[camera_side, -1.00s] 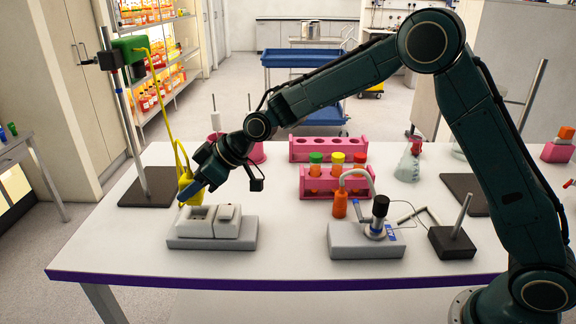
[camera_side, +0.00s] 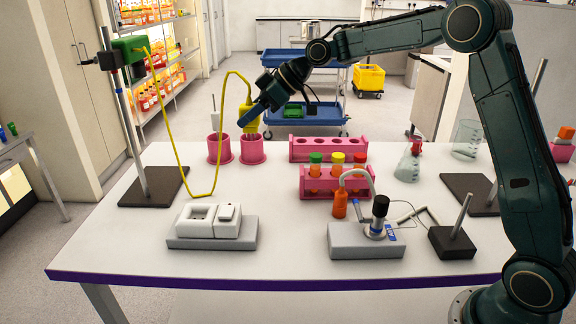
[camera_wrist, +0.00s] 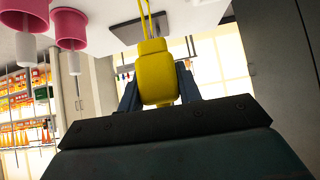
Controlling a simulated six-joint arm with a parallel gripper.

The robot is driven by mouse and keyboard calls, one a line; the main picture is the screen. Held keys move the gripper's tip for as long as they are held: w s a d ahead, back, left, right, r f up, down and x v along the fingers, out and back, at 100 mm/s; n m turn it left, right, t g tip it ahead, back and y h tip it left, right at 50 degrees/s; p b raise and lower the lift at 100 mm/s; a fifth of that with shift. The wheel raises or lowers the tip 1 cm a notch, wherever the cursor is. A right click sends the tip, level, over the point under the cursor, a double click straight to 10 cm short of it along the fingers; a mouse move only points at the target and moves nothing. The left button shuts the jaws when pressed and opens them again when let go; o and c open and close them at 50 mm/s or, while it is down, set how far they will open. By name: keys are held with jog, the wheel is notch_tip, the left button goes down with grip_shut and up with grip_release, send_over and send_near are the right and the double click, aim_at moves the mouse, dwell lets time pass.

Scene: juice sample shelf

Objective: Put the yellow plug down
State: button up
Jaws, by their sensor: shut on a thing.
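My gripper (camera_side: 248,118) is shut on the yellow plug (camera_side: 251,108) and holds it up in the air. In the side view the plug appears just above the right pink cup (camera_side: 252,153); how far in front of the cup it is, I cannot tell. In the wrist view the plug (camera_wrist: 155,72) sits between my blue fingers. Its yellow cord (camera_side: 178,140) loops down to the tabletop and up to the green box (camera_side: 128,49) on the stand. The white two-part unit (camera_side: 211,220) on a grey base stands at the front left, clear of my gripper.
A second pink cup (camera_side: 220,150) holds a white-handled tool (camera_side: 215,122). Pink racks (camera_side: 318,148) with capped tubes stand mid-table. A grey device (camera_side: 366,243) with an orange bottle (camera_side: 340,205) is at front centre. Bare tabletop (camera_side: 110,240) lies at the front left.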

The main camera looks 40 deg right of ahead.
jog(key=shift+s+d+r, duration=0.1)
jog(key=shift+d+r, duration=0.2)
jog(key=shift+d, duration=0.2)
jog(key=shift+s+d+r, duration=0.1)
jog(key=shift+d+r, duration=0.2)
jog(key=shift+d, duration=0.2)
jog(key=shift+f, duration=0.15)
notch_tip(320, 180, down, 20)
jog(key=shift+r, duration=0.1)
dwell(0.5)
jog(key=o, duration=1.2)
